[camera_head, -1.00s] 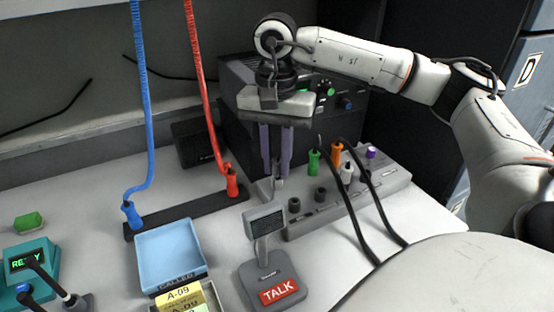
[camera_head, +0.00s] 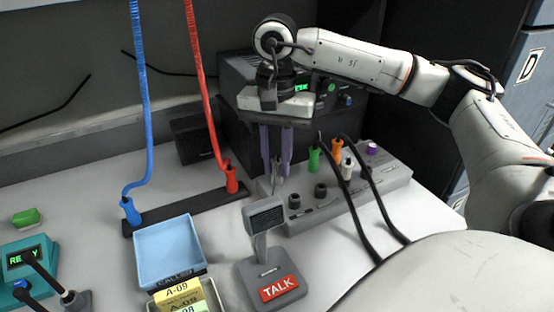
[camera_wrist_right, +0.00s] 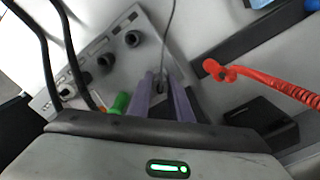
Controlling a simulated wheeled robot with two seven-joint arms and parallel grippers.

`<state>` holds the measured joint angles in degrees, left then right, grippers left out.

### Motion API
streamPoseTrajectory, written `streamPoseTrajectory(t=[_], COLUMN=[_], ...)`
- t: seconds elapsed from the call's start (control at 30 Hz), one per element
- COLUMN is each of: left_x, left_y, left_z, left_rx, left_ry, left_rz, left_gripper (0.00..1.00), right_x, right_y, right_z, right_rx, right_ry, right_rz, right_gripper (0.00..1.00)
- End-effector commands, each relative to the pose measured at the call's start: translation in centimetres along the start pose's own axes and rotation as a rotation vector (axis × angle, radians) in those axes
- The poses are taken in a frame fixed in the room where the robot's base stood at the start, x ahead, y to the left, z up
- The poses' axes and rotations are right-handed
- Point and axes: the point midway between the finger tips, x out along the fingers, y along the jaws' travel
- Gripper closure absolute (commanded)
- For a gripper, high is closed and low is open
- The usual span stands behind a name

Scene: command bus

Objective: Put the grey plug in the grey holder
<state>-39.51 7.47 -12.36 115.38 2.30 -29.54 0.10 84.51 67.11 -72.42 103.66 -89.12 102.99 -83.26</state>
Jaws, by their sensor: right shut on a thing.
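My right gripper (camera_head: 276,168) points down over the left end of the grey socket panel (camera_head: 322,208), its purple fingers shut on the grey plug (camera_head: 276,180). The plug is small and mostly hidden between the fingers. In the right wrist view the fingers (camera_wrist_right: 160,84) close around it, and a thin grey cord runs up from there. I cannot tell whether the plug touches the panel. No separate grey holder is clearly identifiable; the dark bar (camera_head: 183,208) holds blue and red plugs and lies left of the gripper. My left gripper is not in view.
A green plug (camera_head: 314,158), an orange plug (camera_head: 337,150) and a white plug (camera_head: 347,168) stand in the panel, with black cables. The microphone (camera_head: 264,218) stands in front. A blue tray (camera_head: 168,250) is left of it. A black radio box is behind.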

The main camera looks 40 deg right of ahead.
Motion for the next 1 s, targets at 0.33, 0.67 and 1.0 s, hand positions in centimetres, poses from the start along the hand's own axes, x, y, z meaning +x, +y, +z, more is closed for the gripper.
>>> streamPoseTrajectory(t=[0.33, 0.67, 1.0], left_x=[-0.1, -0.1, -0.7], left_y=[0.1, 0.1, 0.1], left_z=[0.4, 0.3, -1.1], left_rx=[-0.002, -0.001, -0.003], left_ry=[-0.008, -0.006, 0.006], left_rz=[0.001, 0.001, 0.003], left_gripper=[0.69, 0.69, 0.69], right_x=[0.1, 0.1, -1.0], right_y=[0.0, 0.0, 0.0], right_z=[0.1, 0.0, 0.0], right_rx=[-0.001, -0.001, 0.0], right_ry=[-0.001, -0.001, -0.001], right_rz=[0.002, 0.002, 0.001], right_gripper=[0.96, 0.6, 0.6])
